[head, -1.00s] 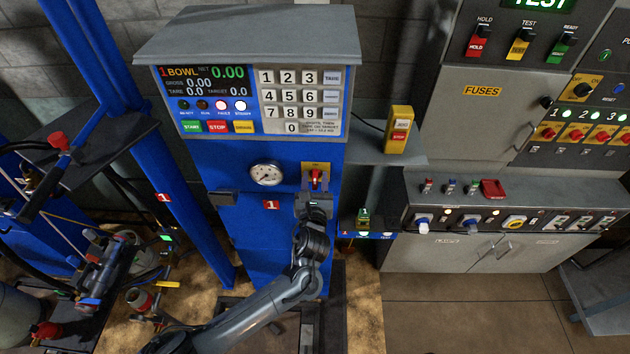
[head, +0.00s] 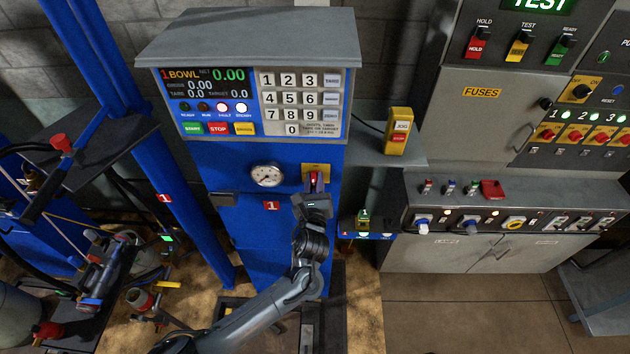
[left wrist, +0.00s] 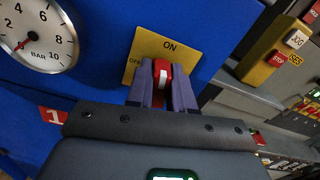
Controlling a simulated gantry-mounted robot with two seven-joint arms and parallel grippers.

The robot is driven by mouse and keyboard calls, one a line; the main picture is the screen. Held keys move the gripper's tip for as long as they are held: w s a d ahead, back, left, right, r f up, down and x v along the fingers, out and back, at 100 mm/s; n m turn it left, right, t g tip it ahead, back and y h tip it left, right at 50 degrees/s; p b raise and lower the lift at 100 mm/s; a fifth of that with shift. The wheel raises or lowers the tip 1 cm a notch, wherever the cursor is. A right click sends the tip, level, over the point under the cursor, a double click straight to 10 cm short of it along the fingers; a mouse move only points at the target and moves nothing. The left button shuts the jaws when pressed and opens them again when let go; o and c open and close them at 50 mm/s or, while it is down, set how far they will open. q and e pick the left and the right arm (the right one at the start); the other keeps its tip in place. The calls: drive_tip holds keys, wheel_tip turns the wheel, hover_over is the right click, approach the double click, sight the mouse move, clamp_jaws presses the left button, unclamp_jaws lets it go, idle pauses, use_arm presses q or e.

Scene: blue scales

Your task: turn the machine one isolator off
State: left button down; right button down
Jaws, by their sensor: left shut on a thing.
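The machine one isolator is a red handle on a yellow plate (head: 316,167) on the front of the blue machine marked 1. In the left wrist view the red handle (left wrist: 162,72) stands between my fingers, and the yellow plate (left wrist: 150,42) reads ON above it; the lower lettering is partly hidden. My left gripper (head: 314,184) is at the isolator, and in the left wrist view its two fingers (left wrist: 162,85) are shut on the red handle. My right gripper is not in view.
A pressure gauge (head: 266,174) sits just left of the isolator. Above are a display and keypad (head: 291,98). To the right are a yellow jog/stop box (head: 399,130) on a shelf and a grey fuse cabinet (head: 470,110). A blue post (head: 180,200) stands at left.

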use_arm(q)
drive_tip(key=n, duration=0.3)
drive_tip(key=shift+a+n+p, duration=0.1)
drive_tip(key=shift+n+p, duration=0.2)
drive_tip(key=shift+n, duration=0.1)
drive_tip(key=n, duration=0.4)
drive_tip(key=shift+a+f, duration=0.1)
drive_tip(key=shift+f, duration=0.1)
drive_tip(key=n, duration=0.4)
drive_tip(key=shift+a+f, duration=0.1)
drive_tip(key=shift+f+n, duration=0.1)
drive_tip(key=shift+n, duration=1.8)
drive_tip(key=c, duration=1.1)
unclamp_jaws()
